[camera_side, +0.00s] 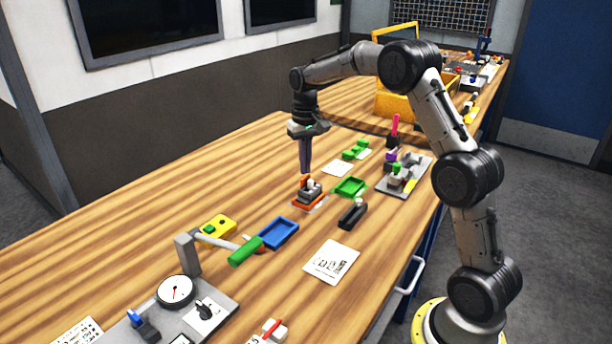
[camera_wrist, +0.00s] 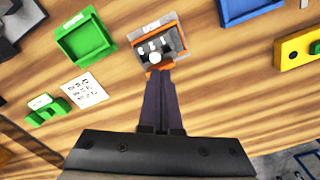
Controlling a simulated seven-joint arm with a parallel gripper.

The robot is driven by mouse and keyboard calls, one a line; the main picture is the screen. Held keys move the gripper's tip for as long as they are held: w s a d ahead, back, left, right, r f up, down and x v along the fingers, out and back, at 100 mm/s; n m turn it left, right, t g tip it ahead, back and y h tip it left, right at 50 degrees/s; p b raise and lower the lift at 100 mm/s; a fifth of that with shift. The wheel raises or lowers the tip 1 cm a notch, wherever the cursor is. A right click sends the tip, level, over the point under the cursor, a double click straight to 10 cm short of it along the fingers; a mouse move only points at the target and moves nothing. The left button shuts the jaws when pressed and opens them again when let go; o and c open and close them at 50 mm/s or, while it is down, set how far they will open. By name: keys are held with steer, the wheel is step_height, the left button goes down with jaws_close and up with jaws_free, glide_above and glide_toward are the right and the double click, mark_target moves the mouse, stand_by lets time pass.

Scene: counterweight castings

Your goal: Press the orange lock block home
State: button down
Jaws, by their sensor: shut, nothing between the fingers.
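The orange lock block (camera_side: 306,180) shows as a small orange piece on a dark grey fixture (camera_side: 309,194) that sits on an orange-edged base on the bench. In the wrist view an orange strip (camera_wrist: 151,69) shows at the near edge of the grey fixture (camera_wrist: 157,43), partly hidden by my fingertips. My gripper (camera_side: 305,172) points straight down with its long dark fingers together and empty. Its tips (camera_wrist: 158,74) are at the orange piece. I cannot tell whether they touch it or how deep the block sits.
A green tray (camera_side: 350,187) and a black piece (camera_side: 353,213) stand to the right of the fixture. A blue tray (camera_side: 278,233) and a green-handled lever (camera_side: 246,251) lie nearer the camera. A grey plate with several parts (camera_side: 405,176) is farther right. The bench left of the fixture is clear.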

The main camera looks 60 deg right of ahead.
steer(key=shift+f, duration=0.9)
steer(key=shift+r, duration=3.6)
